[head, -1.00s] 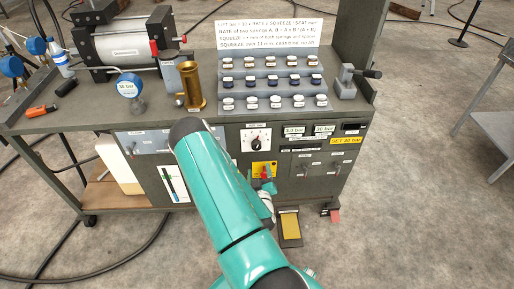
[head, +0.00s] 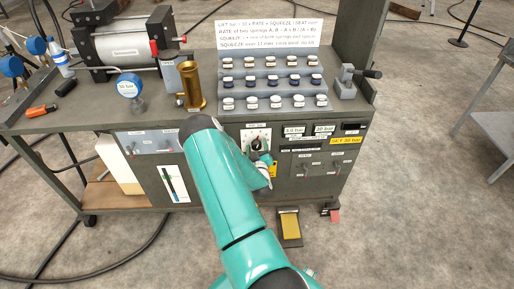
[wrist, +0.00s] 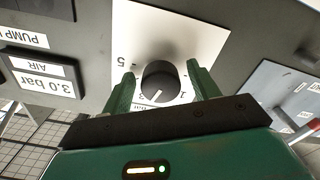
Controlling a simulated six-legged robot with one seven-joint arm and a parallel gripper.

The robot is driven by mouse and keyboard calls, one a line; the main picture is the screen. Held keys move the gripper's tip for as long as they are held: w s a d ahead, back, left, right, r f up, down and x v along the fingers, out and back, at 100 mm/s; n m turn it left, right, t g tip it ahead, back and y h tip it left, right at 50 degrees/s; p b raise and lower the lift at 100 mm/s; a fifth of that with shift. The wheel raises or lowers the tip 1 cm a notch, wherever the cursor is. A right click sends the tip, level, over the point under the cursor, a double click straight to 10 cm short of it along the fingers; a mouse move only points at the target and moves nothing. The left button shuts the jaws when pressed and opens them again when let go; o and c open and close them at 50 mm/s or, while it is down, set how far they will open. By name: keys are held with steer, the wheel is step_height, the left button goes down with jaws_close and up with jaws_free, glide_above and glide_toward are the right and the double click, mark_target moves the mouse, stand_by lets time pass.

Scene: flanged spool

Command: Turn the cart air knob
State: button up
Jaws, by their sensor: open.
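The cart air knob is a round black knob (wrist: 160,82) with a white pointer line, on a white dial plate (wrist: 190,30) on the cart's front panel. In the wrist view my gripper (wrist: 160,88) is open, with one green finger on each side of the knob. I cannot tell whether the fingers touch it. In the head view my teal arm reaches to the dial, and the knob (head: 256,144) shows just above my wrist. The lower part of the dial plate is hidden by my arm.
The panel has an air readout (wrist: 40,82) of 3.0 bar, a yellow SET 30 bar label (head: 345,140) and several switches. The cart top (head: 60,122) carries a spring rack (head: 270,82), a brass cylinder (head: 191,88) and a gauge (head: 128,87). A yellow pedal (head: 289,226) lies on the floor.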

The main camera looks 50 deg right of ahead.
steer(key=shift+c, duration=0.2)
steer(key=c, duration=0.9)
steer(key=shift+m, duration=0.4)
steer(key=m, duration=0.2)
steer(key=shift+m, duration=0.4)
steer(key=m, duration=0.3)
steer(key=shift+w+m, duration=0.1)
steer(key=shift+m, duration=0.2)
steer(key=m, duration=0.4)
steer(key=shift+a, duration=0.1)
steer(key=shift+w+m, duration=0.1)
steer(key=shift+m, duration=1.4)
steer(key=shift+a, duration=0.1)
